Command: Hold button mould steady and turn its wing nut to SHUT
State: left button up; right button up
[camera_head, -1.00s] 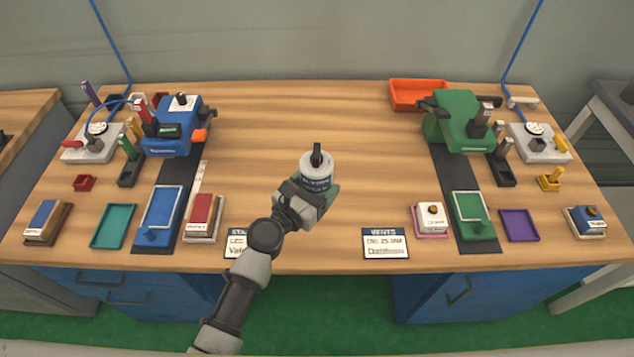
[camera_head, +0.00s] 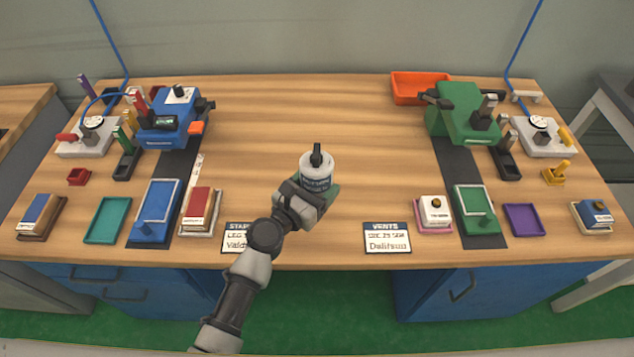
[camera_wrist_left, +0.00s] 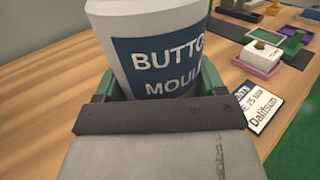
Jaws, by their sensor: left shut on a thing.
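The button mould (camera_head: 317,168) is a white cylinder with a dark blue label and a black wing nut (camera_head: 317,153) on top. It stands upright in the middle of the bench. In the left wrist view the mould (camera_wrist_left: 120,25) fills the top, its label reading "BUTTO… MOUL…". My left gripper (camera_head: 318,192) is shut on the mould from the front, its green-lined fingers on either side of it. The wing nut is outside the left wrist view. Any SHUT marking is too small to make out. My right gripper is in neither view.
A blue press (camera_head: 165,128) stands at the left and a green press (camera_head: 462,115) at the right. Trays, blocks and two gauges lie around them. An orange tray (camera_head: 420,86) is at the back. Two cards, one headed VENTS (camera_head: 387,238), lie at the front edge. Bare wood surrounds the mould.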

aim_at(317, 195)
pick_arm(q)
jog(key=shift+f+b, duration=0.55)
jog(key=shift+f+b, duration=0.65)
jog(key=shift+f, duration=0.05)
jog(key=shift+f+b, duration=0.65)
jog(key=shift+f, duration=0.05)
jog(key=shift+f+b, duration=1)
jog(key=shift+f, duration=0.05)
jog(key=shift+f+b, duration=0.3)
jog(key=shift+f, duration=0.05)
jog(key=shift+f+b, duration=0.45)
jog(key=shift+f, duration=0.05)
jog(key=shift+r, duration=0.1)
